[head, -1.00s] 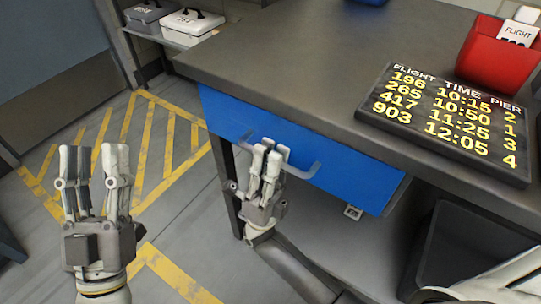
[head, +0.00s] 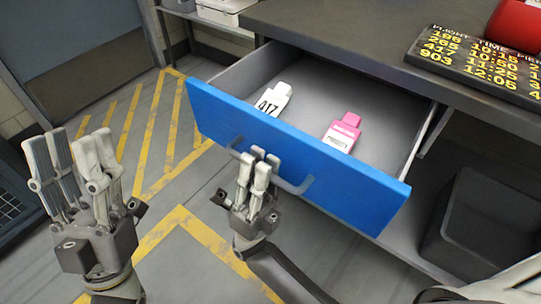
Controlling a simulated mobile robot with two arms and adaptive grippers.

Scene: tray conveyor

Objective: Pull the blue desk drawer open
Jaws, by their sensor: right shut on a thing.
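The blue desk drawer (head: 350,185) is pulled well out from under the grey desk (head: 340,38). A grey bar handle (head: 292,187) runs across its front. My right gripper (head: 260,165) is shut on the handle.
A flight board (head: 490,65) and a red bin (head: 518,25) are on the desk top at right. A dark bin (head: 475,225) stands under the desk. Light boxes (head: 225,8) sit on a shelf behind. Striped floor (head: 150,140) is clear at left.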

